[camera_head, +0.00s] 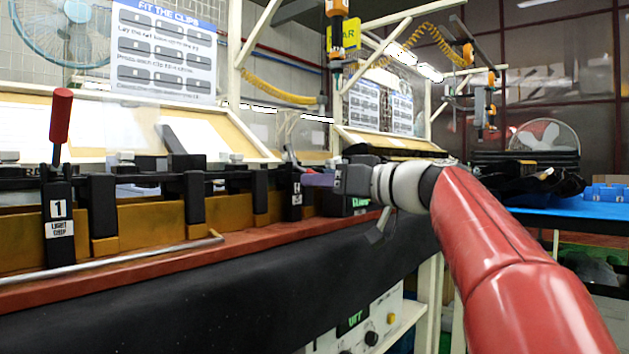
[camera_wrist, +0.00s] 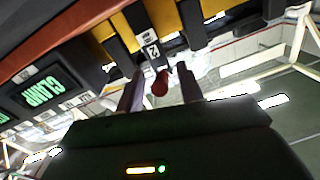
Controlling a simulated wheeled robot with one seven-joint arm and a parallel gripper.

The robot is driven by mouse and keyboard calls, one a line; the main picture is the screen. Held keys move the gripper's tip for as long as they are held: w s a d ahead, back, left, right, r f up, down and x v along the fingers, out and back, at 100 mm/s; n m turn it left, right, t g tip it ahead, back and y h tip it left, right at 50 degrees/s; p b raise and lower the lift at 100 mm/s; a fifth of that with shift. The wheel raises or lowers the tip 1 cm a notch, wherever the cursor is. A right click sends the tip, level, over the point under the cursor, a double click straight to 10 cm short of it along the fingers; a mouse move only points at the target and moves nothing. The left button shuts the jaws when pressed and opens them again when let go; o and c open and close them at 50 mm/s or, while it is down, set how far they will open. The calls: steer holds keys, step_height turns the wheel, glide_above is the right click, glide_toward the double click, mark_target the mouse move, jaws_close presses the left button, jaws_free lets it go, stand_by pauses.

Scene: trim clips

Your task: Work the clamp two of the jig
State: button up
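Clamp two shows in the wrist view as a dark block with a white label "2" (camera_wrist: 152,50) and a red handle knob (camera_wrist: 160,84). My gripper (camera_wrist: 160,71) is open, with one finger on each side of the knob and visible gaps between. The knob does not look gripped. In the head view, my gripper (camera_head: 314,179) is at the right end of the jig, beside the dark block of clamp two (camera_head: 296,193). The handle there is mostly hidden by my gripper. Clamp one (camera_head: 59,222) stands at far left with its red handle (camera_head: 61,117) upright.
The jig's ochre rail (camera_head: 140,218) carries several black blocks along a red-edged bench (camera_head: 120,260). A metal rod (camera_head: 110,262) runs along its front. A green-lit "CLAMP" display (camera_wrist: 42,90) shows in the wrist view. A blue-topped table (camera_head: 570,215) stands at right.

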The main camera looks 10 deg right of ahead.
steer(key=shift+x, duration=0.9)
jaws_close()
